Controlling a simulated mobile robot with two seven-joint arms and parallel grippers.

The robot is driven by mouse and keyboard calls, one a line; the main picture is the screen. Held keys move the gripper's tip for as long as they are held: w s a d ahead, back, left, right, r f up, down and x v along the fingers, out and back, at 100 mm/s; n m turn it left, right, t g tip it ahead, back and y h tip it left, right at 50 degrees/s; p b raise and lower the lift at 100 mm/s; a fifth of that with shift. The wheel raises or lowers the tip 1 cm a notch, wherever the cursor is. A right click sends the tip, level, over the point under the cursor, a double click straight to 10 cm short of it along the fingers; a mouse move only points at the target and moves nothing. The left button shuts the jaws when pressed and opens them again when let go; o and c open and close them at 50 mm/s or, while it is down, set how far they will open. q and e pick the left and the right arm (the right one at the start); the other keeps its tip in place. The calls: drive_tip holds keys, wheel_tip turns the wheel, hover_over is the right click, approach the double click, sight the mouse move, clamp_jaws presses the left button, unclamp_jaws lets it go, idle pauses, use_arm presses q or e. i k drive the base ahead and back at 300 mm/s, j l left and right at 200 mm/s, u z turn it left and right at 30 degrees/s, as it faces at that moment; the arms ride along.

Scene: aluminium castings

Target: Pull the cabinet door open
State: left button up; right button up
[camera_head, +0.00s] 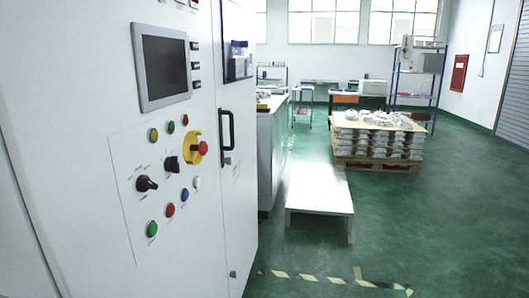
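A tall white control cabinet (85,90) fills the left side of the camera_head view, close to me. Its door (236,190) bears a black vertical bar handle (227,130) at the middle height. The door looks shut, flush with the panel beside it. The front panel carries a grey-framed screen (164,66), a red emergency stop button on a yellow base (198,148), and several coloured buttons and black knobs. Neither of my grippers is in view.
A low white platform (318,188) stands on the green floor beyond the cabinet. A pallet (375,163) of stacked castings and a blue shelf rack (437,85) stand farther back. The floor at right is clear.

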sight(236, 98)
drive_tip(key=i+l, duration=0.15)
drive_tip(key=l, duration=0.2)
drive_tip(key=i+l, duration=0.15)
drive_tip(key=l, duration=0.25)
drive_tip(key=i+l, duration=0.2)
drive_tip(key=l, duration=0.15)
drive_tip(key=i+l+u, duration=0.1)
drive_tip(key=l, duration=0.3)
drive_tip(key=i+l, duration=0.2)
drive_tip(key=l, duration=0.15)
